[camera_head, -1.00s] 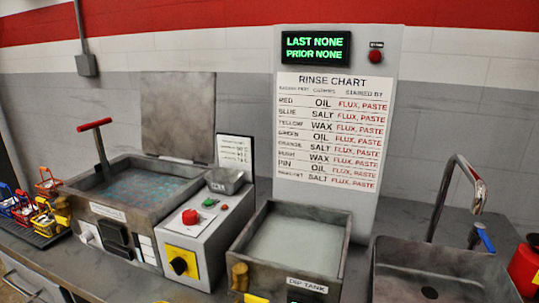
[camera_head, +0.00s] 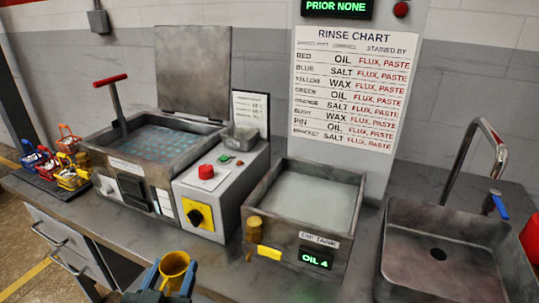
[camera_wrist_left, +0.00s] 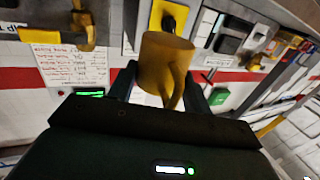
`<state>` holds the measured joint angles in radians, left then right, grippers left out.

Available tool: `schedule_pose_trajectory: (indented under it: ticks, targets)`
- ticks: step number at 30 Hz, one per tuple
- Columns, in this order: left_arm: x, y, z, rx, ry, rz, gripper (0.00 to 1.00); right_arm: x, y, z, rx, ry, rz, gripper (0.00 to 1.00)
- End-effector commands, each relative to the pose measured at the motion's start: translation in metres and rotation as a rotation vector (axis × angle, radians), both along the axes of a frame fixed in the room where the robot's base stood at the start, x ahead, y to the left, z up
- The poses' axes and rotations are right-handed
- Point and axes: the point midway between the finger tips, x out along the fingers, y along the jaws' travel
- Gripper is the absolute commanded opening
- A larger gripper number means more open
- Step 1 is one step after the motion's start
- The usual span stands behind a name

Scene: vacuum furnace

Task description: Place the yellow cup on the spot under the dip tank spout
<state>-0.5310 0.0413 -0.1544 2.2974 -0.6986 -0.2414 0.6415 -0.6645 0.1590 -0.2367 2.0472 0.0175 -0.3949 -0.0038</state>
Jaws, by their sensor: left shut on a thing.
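The yellow cup (camera_head: 174,268) shows at the bottom of the head view, held in front of the bench by my left gripper (camera_head: 172,281). In the left wrist view the cup (camera_wrist_left: 166,62) sits between the fingers, which are shut on it, with its handle facing the camera. The dip tank (camera_head: 338,240) stands on the bench up and to the right of the cup. A brass spout (camera_head: 254,228) is on its front left; the spout also shows in the left wrist view (camera_wrist_left: 85,32). The cup is apart from the spout. No distinct spot mark is visible under it. My right gripper is not in view.
A control box (camera_head: 212,205) with red and black knobs stands left of the dip tank. A tank with a blue grid (camera_head: 150,150) is farther left, then a rack of small coloured baskets (camera_head: 60,160). A sink (camera_head: 450,255) is on the right. The bench front edge is clear.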

Motion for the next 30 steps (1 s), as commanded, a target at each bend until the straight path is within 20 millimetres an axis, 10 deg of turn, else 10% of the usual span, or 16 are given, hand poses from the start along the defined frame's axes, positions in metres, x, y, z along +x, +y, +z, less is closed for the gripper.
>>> schedule_pose_trajectory:
  ticks: [30]
  targets:
    - [0.081, -0.053, 0.109, 0.003, 0.003, -0.197, 0.23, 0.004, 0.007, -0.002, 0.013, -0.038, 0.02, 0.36]
